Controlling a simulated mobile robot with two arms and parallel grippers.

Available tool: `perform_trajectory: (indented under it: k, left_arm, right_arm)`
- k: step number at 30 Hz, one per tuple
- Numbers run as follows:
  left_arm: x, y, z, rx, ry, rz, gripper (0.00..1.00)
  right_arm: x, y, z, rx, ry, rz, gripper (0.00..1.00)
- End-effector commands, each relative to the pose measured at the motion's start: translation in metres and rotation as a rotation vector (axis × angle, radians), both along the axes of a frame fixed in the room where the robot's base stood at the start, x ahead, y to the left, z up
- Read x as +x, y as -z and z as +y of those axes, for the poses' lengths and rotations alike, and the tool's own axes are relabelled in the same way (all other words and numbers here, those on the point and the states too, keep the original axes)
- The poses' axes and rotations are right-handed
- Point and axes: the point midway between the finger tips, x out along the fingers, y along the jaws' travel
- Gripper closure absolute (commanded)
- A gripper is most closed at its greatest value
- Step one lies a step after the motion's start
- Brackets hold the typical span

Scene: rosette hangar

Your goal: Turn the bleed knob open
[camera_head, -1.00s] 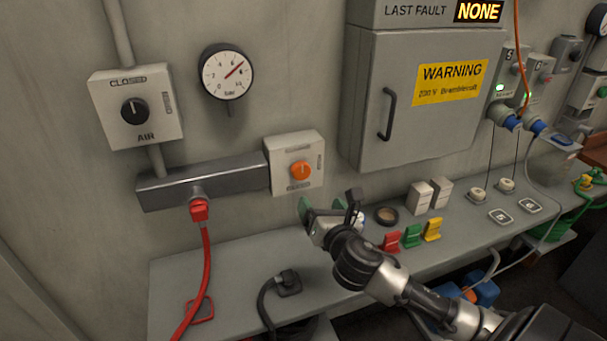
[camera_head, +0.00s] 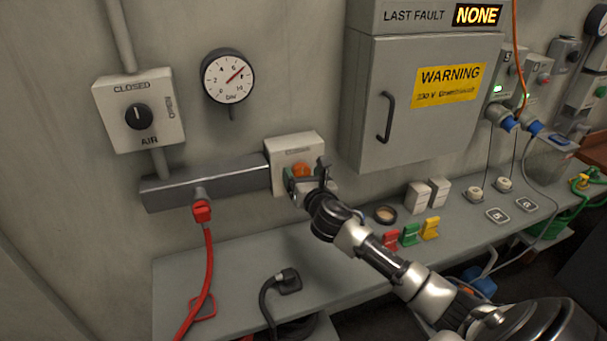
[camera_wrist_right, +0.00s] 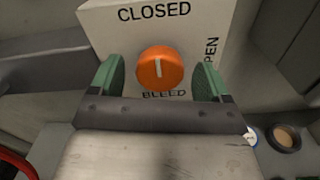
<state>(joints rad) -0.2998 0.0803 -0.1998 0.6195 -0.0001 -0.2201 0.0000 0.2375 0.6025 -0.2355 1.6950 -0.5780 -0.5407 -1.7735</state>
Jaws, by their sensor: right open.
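The bleed knob (camera_head: 301,170) is an orange round knob on a pale box (camera_head: 296,146) on the wall. In the right wrist view the knob (camera_wrist_right: 160,68) has a white mark pointing up to the word CLOSED; OPEN is printed at the right and BLEED below. My right gripper (camera_head: 306,176) is in front of the box, its arm partly covering it. In the right wrist view the green finger pads of the gripper (camera_wrist_right: 162,75) stand apart, one at each side of the knob, with gaps between. My left gripper is not in view.
A grey manifold (camera_head: 205,186) with a red hose (camera_head: 208,250) runs left of the box. The AIR knob (camera_head: 138,116) and a gauge (camera_head: 228,77) are above. The shelf (camera_head: 235,260) below carries coloured clips, blocks and a black plug (camera_head: 287,281).

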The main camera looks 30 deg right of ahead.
Motion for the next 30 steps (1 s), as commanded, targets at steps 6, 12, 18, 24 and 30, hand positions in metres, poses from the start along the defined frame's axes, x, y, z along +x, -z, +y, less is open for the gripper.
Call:
perform_trajectory:
  k: [6,12,18,24,30]
  left_arm:
    - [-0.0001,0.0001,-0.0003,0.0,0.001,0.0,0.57]
    - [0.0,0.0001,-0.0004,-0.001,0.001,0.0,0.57]
    - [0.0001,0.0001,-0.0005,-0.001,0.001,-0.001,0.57]
    - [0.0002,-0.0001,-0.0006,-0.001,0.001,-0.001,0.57]
    - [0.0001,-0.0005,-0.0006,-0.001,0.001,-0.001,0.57]
  right_arm:
    - [0.0001,0.0001,0.0002,0.0,0.0,0.0,0.24]
    - [-0.0001,0.0,0.0001,0.001,0.0,0.0,0.54]
    - [-0.0001,-0.0001,0.0001,0.002,0.0,0.0,0.72]
    - [-0.0001,-0.0002,0.0,0.033,0.0,-0.009,0.72]
    - [-0.0001,-0.0004,-0.0001,0.13,0.0,-0.032,0.72]
